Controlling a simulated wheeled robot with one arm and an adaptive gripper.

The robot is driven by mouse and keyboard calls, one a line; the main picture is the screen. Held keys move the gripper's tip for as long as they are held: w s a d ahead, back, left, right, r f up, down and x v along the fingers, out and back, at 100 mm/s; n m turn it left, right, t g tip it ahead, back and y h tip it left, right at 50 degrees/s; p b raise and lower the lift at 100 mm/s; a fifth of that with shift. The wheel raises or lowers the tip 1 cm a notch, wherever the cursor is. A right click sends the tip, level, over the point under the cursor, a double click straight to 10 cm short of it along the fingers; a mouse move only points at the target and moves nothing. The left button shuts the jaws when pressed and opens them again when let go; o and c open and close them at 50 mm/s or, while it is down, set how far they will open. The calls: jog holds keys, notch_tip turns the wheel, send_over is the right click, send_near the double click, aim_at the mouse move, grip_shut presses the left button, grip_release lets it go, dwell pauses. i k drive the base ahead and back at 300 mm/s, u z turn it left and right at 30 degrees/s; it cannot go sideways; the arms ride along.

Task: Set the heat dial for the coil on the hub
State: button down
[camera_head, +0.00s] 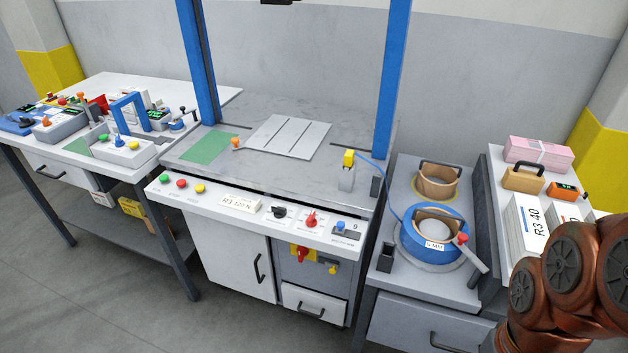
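The control panel on the front of the central machine has a black dial (279,211), a red dial (311,218) and a small blue knob (341,226) beside a dark plate with a digit like 9. I cannot read which is the heat dial. On the right, a blue ring-shaped reel (408,240) with a pale hub (433,229) carries a tag (437,245) that seems to read 5 MM. A tan coil (437,184) with a dark handle stands behind it. My copper arm shows at the lower right; my gripper is out of view.
Green, red and yellow buttons and a label (240,204) like R3 420 N sit left of the dials. A blue-posted frame (391,90) rises over the machine top. A left bench (200,95) holds several devices. The floor in front is clear.

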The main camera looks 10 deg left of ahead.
aim_at(311, 222)
jog(key=u, duration=0.55)
jog(key=k, duration=0.65)
jog(key=u, duration=1)
jog(key=i, duration=1.35)
jog(key=z, duration=0.4)
